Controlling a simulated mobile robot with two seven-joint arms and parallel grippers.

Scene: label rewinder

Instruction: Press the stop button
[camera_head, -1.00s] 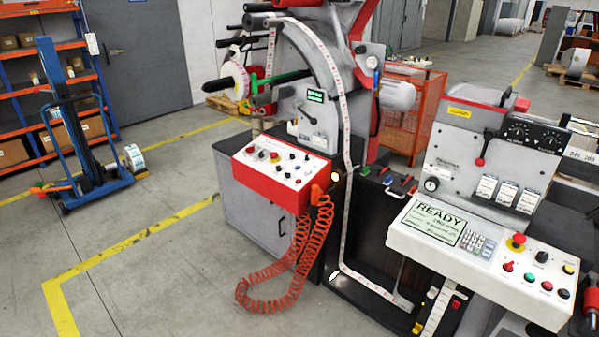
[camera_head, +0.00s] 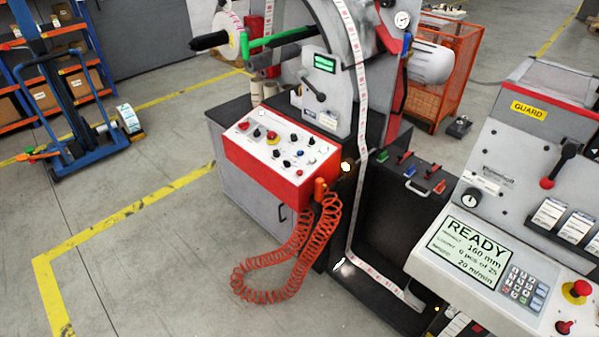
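On the near right, a white control panel (camera_head: 440,270) carries a screen (camera_head: 468,250) reading READY, 160 mm and 20 m/min, and a grey keypad (camera_head: 523,286). A red mushroom button on a yellow base (camera_head: 577,291) sits at its right end. A smaller red button (camera_head: 564,327) is below it, near the bottom edge. A second panel, the red-framed white box (camera_head: 255,165) at centre left, has several knobs and another red mushroom button (camera_head: 272,136). I cannot read which button is marked stop. Neither gripper is in view.
A label web (camera_head: 361,120) runs down between the two panels. A coiled orange hose (camera_head: 300,255) hangs from the red box to the floor. A blue lift truck (camera_head: 75,140) stands at the left. The floor at the front left is clear.

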